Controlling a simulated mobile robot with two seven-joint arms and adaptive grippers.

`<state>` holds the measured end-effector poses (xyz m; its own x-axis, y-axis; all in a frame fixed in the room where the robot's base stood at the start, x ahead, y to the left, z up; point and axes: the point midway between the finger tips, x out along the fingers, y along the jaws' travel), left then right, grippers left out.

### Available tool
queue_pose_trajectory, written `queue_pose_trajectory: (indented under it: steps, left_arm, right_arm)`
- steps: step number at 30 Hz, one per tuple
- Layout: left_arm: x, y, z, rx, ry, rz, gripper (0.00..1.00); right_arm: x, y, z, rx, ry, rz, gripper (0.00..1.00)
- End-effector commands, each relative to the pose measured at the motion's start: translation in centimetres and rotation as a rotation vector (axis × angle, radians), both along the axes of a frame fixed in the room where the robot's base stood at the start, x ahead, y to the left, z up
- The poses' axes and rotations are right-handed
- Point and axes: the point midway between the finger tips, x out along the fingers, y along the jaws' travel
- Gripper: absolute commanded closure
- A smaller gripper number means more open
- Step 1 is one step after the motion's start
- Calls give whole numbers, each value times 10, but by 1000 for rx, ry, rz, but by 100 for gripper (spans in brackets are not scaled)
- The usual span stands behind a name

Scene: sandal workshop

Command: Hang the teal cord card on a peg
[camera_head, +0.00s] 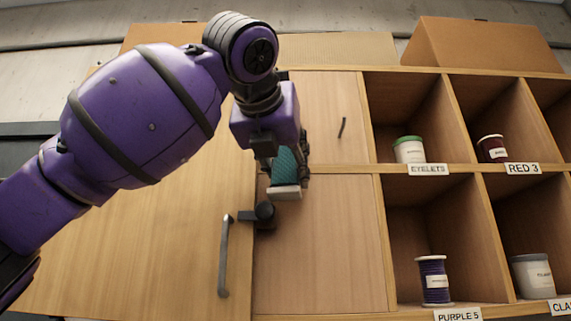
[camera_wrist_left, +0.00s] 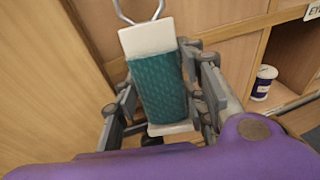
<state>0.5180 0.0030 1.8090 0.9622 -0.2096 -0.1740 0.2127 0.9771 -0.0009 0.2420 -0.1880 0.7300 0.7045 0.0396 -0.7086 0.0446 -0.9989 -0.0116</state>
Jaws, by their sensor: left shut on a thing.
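The teal cord card (camera_head: 284,165) has a textured teal winding between white ends. My left gripper (camera_head: 283,172) is shut on it from both sides, holding it upright in front of the cabinet panel. In the left wrist view the card (camera_wrist_left: 162,85) stands between the fingers of the left gripper (camera_wrist_left: 165,105). A bent metal wire (camera_wrist_left: 150,15) shows at its upper end; I cannot tell whether it belongs to the card. A thin dark peg-like piece (camera_head: 342,127) sticks out of the panel, right of and above the card, apart from it. My right gripper is not in view.
Open cubbies to the right hold an eyelets tub (camera_head: 409,150), a dark red spool (camera_head: 493,148), a purple spool (camera_head: 434,280) and a pale tub (camera_head: 533,275).

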Motion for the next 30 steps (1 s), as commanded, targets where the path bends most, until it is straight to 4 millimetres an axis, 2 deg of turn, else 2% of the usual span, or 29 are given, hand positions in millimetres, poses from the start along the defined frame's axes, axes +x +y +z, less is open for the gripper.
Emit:
queue_pose_trajectory:
  steps: [1,2,6,15,19,23,30]
  left_arm:
    - [0,0,0,0,-1,0,89]
    - [0,0,0,0,-1,0,58]
    - [0,0,0,0,-1,0,40]
    - [-1,0,0,0,0,0,40]
    - [-10,2,3,-1,-3,-1,40]
    - [-31,6,8,0,-6,-1,40]
    - [-81,17,16,0,-5,-1,40]
  right_arm:
    - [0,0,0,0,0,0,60]
    - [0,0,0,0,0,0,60]
    - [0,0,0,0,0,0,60]
    - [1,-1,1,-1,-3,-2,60]
    - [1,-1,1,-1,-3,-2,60]
    - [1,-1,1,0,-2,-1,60]
    - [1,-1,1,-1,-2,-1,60]
